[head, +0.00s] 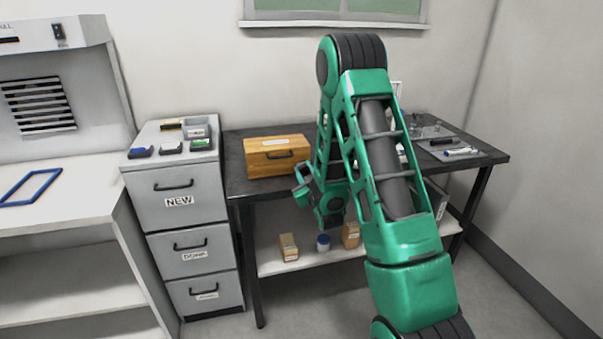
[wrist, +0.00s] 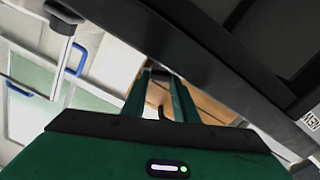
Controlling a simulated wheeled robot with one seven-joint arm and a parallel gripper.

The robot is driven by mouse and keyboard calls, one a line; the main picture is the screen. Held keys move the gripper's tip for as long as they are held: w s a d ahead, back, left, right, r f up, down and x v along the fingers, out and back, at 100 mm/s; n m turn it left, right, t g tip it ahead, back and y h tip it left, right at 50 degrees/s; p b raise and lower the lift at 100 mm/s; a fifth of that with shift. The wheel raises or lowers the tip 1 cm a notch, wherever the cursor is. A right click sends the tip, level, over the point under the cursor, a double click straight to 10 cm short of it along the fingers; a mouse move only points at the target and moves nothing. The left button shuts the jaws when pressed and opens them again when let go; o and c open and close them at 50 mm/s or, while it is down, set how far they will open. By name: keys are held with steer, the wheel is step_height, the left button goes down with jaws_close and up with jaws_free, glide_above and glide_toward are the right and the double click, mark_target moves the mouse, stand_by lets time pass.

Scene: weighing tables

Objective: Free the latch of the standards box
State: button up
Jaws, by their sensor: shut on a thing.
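The standards box (head: 277,156) is a closed wooden box with a pale label and a dark handle on its front. It stands on the left part of the dark table. My gripper (head: 300,178) is at the right end of the box's front. In the wrist view its two green fingers reach toward the wood of the box (wrist: 207,103). The fingertips (wrist: 160,74) are closed on a small dark part, which looks like the latch (wrist: 160,73). The fingers hide most of it, so I cannot tell whether it is free.
The dark table (head: 240,178) has glassware and pens at its right end. Small bottles and boxes stand on its lower shelf (head: 285,266). A grey drawer cabinet (head: 180,215) stands close on the left. A white bench (head: 60,222) is beyond it.

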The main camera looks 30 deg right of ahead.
steer(key=shift+a+f+m, duration=0.15)
steer(key=shift+m, duration=1.15)
steer(key=o, duration=1.1)
steer(key=shift+c, duration=0.2)
steer(key=shift+s, duration=0.1)
